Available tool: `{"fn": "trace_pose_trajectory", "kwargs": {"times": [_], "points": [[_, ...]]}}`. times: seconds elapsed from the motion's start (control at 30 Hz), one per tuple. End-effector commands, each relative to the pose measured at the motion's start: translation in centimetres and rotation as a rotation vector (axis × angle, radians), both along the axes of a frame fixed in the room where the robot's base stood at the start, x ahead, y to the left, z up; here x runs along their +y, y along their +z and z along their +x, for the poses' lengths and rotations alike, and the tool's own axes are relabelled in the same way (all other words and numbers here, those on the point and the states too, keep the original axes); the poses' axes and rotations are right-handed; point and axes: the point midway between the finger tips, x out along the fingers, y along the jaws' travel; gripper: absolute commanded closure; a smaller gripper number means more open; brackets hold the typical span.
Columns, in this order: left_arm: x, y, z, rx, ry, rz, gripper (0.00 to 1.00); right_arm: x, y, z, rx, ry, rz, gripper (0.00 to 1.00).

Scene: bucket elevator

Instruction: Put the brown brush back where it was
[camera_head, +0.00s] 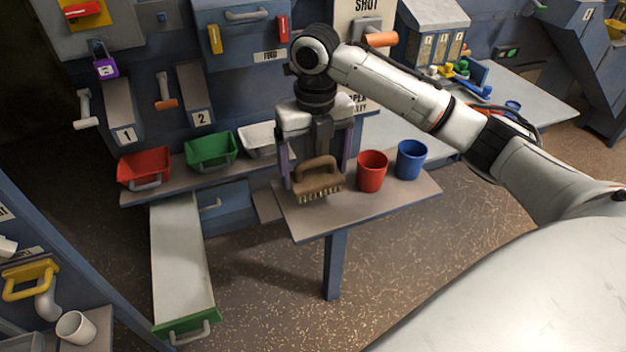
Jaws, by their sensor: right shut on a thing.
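The brown brush (317,181) has an arched handle and pale bristles pointing down. It is at the left part of the small grey side table (412,200). My right gripper (318,160) reaches down over it, shut on the brush handle. The bristles are at or just above the table top; I cannot tell whether they touch. My left gripper is not in view.
A red cup (372,171) and a blue cup (410,159) stand right of the brush. Red (144,168), green (210,149) and white (258,139) bins sit on a ledge at left. A long tray (181,262) juts out below them.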

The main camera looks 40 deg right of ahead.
Motion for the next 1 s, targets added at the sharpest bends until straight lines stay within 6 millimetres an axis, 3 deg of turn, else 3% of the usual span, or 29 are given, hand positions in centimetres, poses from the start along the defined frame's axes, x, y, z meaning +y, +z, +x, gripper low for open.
{"fn": "trace_pose_trajectory", "kwargs": {"times": [0.33,0.7,0.73,0.8,1.0], "points": [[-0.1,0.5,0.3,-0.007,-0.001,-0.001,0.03,0.0,-3.8,0.0,0.000,0.001,0.001,0.37],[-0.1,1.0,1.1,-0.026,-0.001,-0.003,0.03,0.0,-4.3,0.0,0.000,0.000,0.000,0.37],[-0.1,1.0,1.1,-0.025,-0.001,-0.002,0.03,0.0,-4.2,0.0,0.000,0.000,0.000,0.11],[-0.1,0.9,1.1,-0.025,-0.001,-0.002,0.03,0.0,-4.2,0.0,0.000,0.000,0.000,0.00],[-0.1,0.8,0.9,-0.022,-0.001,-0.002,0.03,0.0,-4.2,0.0,-0.001,0.000,0.001,0.00]]}}
